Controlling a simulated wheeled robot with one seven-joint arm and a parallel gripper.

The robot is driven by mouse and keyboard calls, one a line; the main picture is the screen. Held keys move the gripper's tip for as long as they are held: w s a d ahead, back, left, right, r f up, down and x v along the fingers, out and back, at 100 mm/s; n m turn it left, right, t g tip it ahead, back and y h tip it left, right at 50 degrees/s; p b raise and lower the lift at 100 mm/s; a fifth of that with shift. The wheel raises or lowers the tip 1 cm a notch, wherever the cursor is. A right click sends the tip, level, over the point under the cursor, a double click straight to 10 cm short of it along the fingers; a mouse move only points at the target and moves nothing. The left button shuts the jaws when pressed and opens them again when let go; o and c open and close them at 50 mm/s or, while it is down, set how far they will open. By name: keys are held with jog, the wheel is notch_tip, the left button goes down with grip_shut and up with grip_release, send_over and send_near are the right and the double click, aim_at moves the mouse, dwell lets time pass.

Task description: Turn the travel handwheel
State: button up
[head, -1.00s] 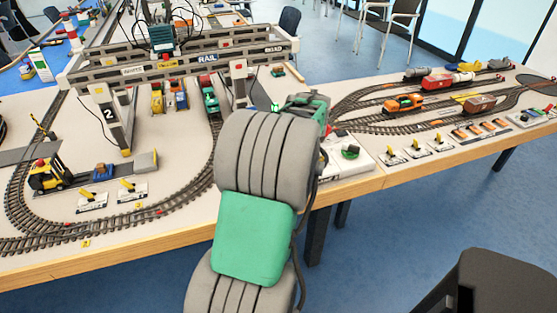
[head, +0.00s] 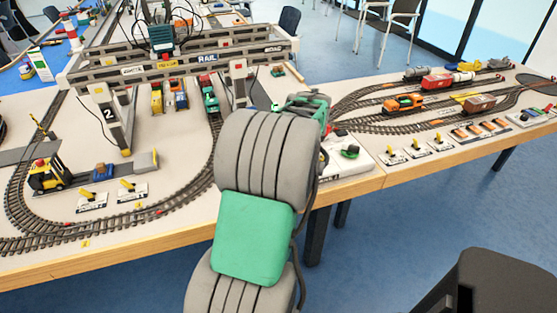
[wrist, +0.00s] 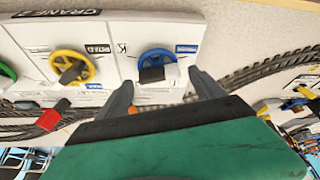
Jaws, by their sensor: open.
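In the wrist view a blue handwheel (wrist: 157,58) with a dark block-like handle sits on a white panel (wrist: 120,35). A yellow handwheel (wrist: 68,64) is to its left, and part of a green wheel (wrist: 5,76) shows at the left edge. The wheel labels are too small to read surely, so I cannot tell which one is travel. My gripper (wrist: 164,86) is open, its fingers spread on either side of the blue wheel's near side. I cannot tell whether they touch it. In the head view my arm hides the fingertips and part of the control panel (head: 345,180).
The gantry crane (head: 180,68) spans tracks left of my arm. Curved track and a yellow vehicle (head: 48,175) lie at left; railcars (head: 450,82) and small switch levers stand at right. In the wrist view a red block (wrist: 52,115) lies left of my gripper.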

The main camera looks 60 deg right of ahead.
jog(key=v, duration=0.7)
jog(key=shift+s+r, duration=0.15)
jog(key=shift+r, duration=0.15)
jog(key=shift+a, duration=0.1)
